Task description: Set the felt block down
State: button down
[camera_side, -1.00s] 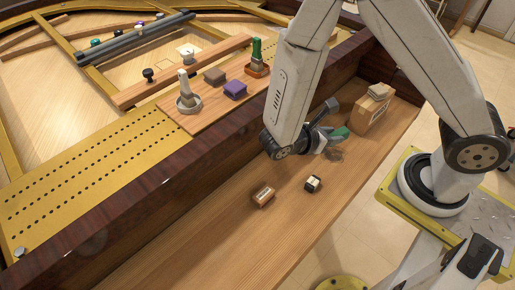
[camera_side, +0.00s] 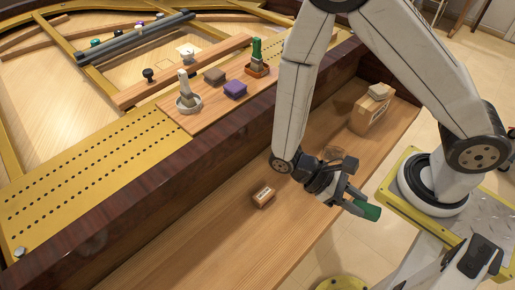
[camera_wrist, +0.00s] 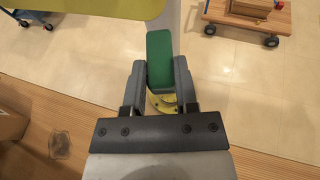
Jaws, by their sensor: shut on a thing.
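My gripper (camera_side: 350,200) is shut on a green block (camera_side: 368,211), seen in both views. In the wrist view the green block (camera_wrist: 160,52) sticks out beyond the two fingers (camera_wrist: 159,82), with the tile floor behind it. In the side view my gripper and the block are held out at the front edge of the wooden shelf (camera_side: 200,258), pointing to the lower right. I cannot tell the height above the shelf.
A small labelled wooden block (camera_side: 264,196) lies on the shelf. A box (camera_side: 369,115) with a pale block (camera_side: 380,91) on top stands at the back. The shelf's near-left stretch is clear.

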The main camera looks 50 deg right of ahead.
jog(key=s+a+f+m+t+y, duration=0.1)
jog(key=s+a+m+t+y, duration=0.1)
jog(key=a+m+y, duration=0.95)
jog(key=w+a+f+m+t+y, duration=0.6)
jog(key=w+a+f+m+t, duration=0.1)
jog(key=m+t, duration=0.3)
jog(key=shift+w+f+t, duration=0.15)
jog(key=shift+w+t, duration=0.25)
jog(key=shift+w, duration=0.15)
jog(key=shift+w+a, duration=0.1)
jog(key=w+a+f, duration=0.8)
jog(key=w+a, duration=0.1)
jog(key=shift+f, duration=0.4)
jog(key=shift+w+a+f, duration=0.15)
jog(key=shift+w+f, duration=0.05)
jog(key=shift+f, duration=0.05)
